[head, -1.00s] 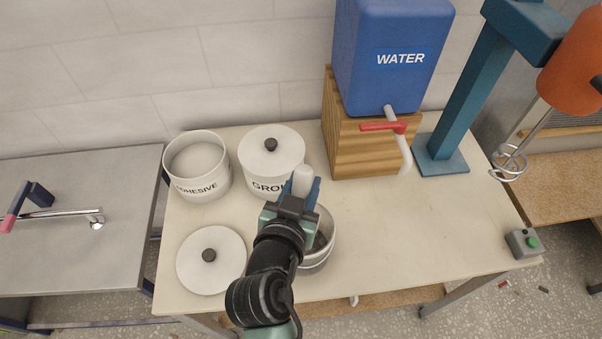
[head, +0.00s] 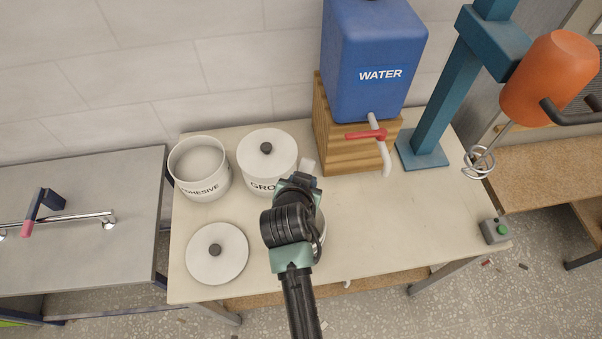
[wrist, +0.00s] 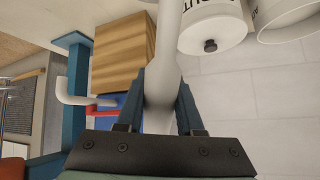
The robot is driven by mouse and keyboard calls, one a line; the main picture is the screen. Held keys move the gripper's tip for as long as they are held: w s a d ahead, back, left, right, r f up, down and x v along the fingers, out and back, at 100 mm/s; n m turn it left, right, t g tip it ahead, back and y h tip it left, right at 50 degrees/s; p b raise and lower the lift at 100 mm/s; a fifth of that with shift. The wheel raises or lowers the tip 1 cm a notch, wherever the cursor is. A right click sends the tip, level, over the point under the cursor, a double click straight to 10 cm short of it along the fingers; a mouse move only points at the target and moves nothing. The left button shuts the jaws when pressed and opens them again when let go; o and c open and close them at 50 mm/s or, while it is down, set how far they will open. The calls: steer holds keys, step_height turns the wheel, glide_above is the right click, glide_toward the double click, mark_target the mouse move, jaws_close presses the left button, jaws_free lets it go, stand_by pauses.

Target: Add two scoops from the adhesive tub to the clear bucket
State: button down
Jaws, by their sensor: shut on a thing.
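The white adhesive tub (head: 199,188) stands open at the back left of the table, with pale contents inside. Its round lid seems to be the one with a dark knob (head: 217,265) lying in front of it. My gripper (head: 300,182) is shut on a white rod-like handle (head: 307,164), likely the scoop's, in front of the grout tub. In the wrist view the handle (wrist: 166,60) runs between the blue fingers (wrist: 163,88); its far end is out of view. The bucket (head: 322,240) is mostly hidden behind my arm; only a sliver shows at its right.
The lidded grout tub (head: 285,178) stands right of the adhesive tub. A blue water tank (head: 375,60) on a wooden block, with a red-handled tap (head: 367,134), and a mixer stand (head: 440,105) are farther right.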

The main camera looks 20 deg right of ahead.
steer(key=shift+w+d+f+g+y+p, duration=0.9)
steer(key=shift+w+d+f+g+y, duration=0.4)
steer(key=shift+g+y, duration=0.2)
steer(key=shift+s, duration=0.1)
